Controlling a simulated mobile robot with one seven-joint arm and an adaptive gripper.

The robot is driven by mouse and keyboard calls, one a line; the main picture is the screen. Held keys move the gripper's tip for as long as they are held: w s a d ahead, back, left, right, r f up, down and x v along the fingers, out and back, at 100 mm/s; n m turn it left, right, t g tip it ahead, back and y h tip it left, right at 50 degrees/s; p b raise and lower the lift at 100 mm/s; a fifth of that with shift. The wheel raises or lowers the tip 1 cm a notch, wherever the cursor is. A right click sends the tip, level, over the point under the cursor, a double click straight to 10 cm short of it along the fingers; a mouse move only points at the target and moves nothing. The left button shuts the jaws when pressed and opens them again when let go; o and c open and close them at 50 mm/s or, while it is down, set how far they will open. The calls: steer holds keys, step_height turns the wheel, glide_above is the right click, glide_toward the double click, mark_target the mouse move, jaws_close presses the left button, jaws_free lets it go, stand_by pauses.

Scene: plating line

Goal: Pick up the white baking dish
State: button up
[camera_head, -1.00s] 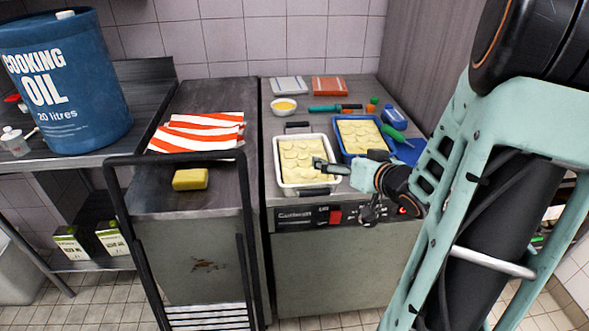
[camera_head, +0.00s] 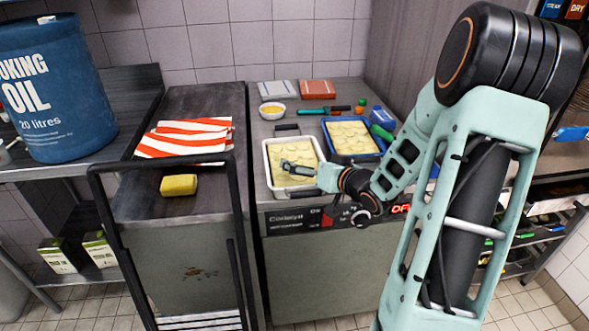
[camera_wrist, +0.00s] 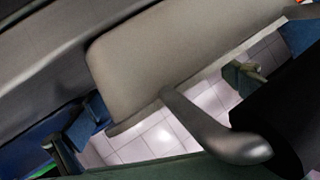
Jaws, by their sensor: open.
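The white baking dish (camera_head: 267,168) stands on the right-hand counter. It is filled with pale sliced food and has a dark handle (camera_head: 287,128) at its far side. My gripper (camera_head: 284,166) reaches in from the right and is open. In the head view its fingers overlap the dish's front half; I cannot tell their height above it or whether they touch. The gripper hides part of the dish's front right side. The wrist view is a tilted close-up, and I cannot identify the dish in it.
A blue dish (camera_head: 327,136) of similar food stands close to the right. A bowl (camera_head: 272,111), a red board (camera_head: 316,86) and several small items lie behind. The left counter holds a striped cloth (camera_head: 187,140) and a yellow sponge (camera_head: 179,185). A black rail (camera_head: 160,163) stands in front.

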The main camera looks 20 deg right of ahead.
steer(key=shift+x, duration=0.8)
steer(key=shift+c, duration=0.6)
